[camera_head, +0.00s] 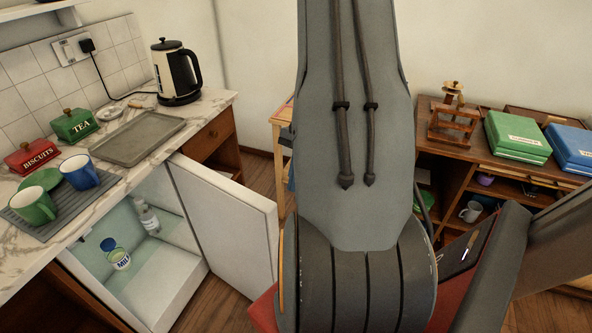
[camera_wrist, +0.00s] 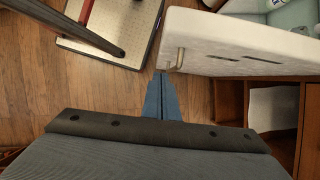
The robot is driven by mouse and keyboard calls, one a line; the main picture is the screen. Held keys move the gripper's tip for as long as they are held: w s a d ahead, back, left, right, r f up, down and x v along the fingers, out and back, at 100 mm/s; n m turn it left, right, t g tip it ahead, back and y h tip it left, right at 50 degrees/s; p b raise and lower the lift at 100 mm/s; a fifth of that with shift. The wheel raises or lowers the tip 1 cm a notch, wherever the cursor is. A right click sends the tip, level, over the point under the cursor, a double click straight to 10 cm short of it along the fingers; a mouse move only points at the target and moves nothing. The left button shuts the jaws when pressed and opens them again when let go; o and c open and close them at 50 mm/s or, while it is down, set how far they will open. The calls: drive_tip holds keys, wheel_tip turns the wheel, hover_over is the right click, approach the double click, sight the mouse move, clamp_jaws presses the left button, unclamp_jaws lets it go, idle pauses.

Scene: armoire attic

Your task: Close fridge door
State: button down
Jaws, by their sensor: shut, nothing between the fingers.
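The small white fridge (camera_head: 190,286) sits under the marble counter, and its door (camera_head: 238,225) stands wide open toward the room. In the wrist view the door (camera_wrist: 235,42) shows at the upper right, with a small metal handle (camera_wrist: 179,60) near its left end. My gripper (camera_wrist: 160,75) is shut and empty, its blue fingertips just beside the handle end of the door. I cannot tell whether they touch it. My gripper is hidden behind my arm in the head view. A milk container (camera_head: 120,260) and a clear bottle (camera_head: 149,219) are inside the fridge.
The counter (camera_head: 215,99) holds a kettle (camera_head: 176,73), a tray (camera_head: 137,137), tins and mugs. A wooden shelf unit (camera_head: 455,183) stands at the right. Wooden floor (camera_wrist: 50,85) is clear nearby.

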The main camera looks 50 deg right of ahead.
drive_tip(key=a+f+p, duration=0.2)
drive_tip(key=a+f, duration=0.2)
drive_tip(key=a, duration=0.1)
drive_tip(key=shift+s+a+f, duration=0.15)
drive_tip(key=shift+s+a, duration=0.2)
drive_tip(key=shift+s, duration=0.05)
